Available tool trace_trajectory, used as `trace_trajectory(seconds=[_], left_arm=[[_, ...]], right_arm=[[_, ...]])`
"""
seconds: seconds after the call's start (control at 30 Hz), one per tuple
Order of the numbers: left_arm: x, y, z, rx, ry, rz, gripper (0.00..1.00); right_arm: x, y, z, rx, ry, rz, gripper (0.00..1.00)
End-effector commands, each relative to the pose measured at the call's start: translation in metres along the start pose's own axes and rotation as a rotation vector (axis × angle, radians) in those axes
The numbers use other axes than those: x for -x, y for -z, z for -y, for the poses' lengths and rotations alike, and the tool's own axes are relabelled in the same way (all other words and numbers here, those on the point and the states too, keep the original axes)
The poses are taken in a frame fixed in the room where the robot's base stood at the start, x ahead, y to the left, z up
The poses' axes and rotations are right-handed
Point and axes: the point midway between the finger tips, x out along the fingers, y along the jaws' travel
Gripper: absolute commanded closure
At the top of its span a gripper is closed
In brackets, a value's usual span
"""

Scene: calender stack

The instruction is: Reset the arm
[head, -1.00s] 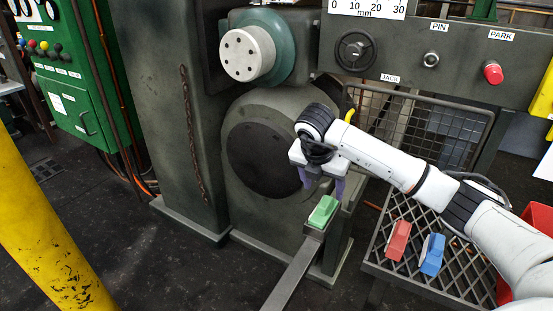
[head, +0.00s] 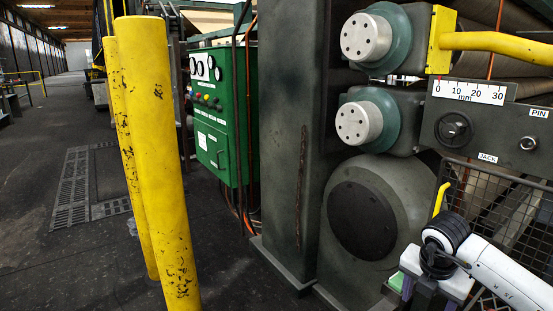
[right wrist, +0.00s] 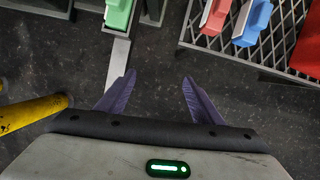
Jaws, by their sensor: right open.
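My right arm (head: 500,275) comes in at the lower right of the head view, with its gripper low and partly cut off by the bottom edge. In the right wrist view my right gripper (right wrist: 158,92) is open, its two purple fingers apart with only dark floor between them. A green block (right wrist: 118,14) lies on the end of a grey bar (right wrist: 118,62), ahead of the fingers and apart from them. A small part of the green block also shows beside the gripper in the head view. My left gripper is not in view.
A mesh shelf (right wrist: 262,50) holds a red block (right wrist: 215,16) and a blue block (right wrist: 252,22). Yellow posts (head: 160,160) stand left of the machine. A green cabinet (head: 222,120) is behind them. A panel (head: 480,125) with a knob and scale is above my arm. Open floor lies left.

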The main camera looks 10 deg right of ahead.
Motion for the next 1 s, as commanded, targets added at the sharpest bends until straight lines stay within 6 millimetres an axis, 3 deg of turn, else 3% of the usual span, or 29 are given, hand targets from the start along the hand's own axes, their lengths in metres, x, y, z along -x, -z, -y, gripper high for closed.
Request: trace_trajectory(seconds=[0.13, 0.27, 0.37, 0.47, 0.57, 0.63, 0.73, 0.8, 0.87, 0.93, 1.0], left_arm=[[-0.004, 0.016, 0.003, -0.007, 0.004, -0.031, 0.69], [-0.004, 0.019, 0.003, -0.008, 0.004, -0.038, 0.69], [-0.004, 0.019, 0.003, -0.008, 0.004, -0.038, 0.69], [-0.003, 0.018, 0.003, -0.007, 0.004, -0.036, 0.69], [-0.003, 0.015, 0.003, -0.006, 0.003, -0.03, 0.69], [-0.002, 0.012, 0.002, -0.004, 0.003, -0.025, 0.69], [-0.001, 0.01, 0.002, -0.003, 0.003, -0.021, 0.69], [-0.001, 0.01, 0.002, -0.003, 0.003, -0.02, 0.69], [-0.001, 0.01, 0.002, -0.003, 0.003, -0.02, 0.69], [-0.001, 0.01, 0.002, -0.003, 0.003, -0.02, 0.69], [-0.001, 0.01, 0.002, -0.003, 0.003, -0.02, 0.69]], right_arm=[[-0.011, 0.042, -0.018, 0.078, -0.081, -0.107, 0.4], [-0.017, 0.083, -0.035, 0.143, -0.168, -0.212, 0.4], [-0.018, 0.126, -0.049, 0.195, -0.259, -0.319, 0.4], [-0.012, 0.181, -0.066, 0.245, -0.387, -0.463, 0.4], [0.01, 0.249, -0.085, 0.268, -0.576, -0.651, 0.4], [0.038, 0.293, -0.097, 0.243, -0.739, -0.797, 0.4], [0.094, 0.34, -0.114, 0.095, -1.012, -1.01, 0.4], [0.129, 0.345, -0.123, -0.093, -1.185, -1.116, 0.4], [0.147, 0.334, -0.127, -0.301, -1.298, -1.17, 0.4], [0.15, 0.313, -0.127, -0.58, -1.374, -1.189, 0.4], [0.133, 0.289, -0.118, -0.88, -1.381, -1.165, 0.4]])
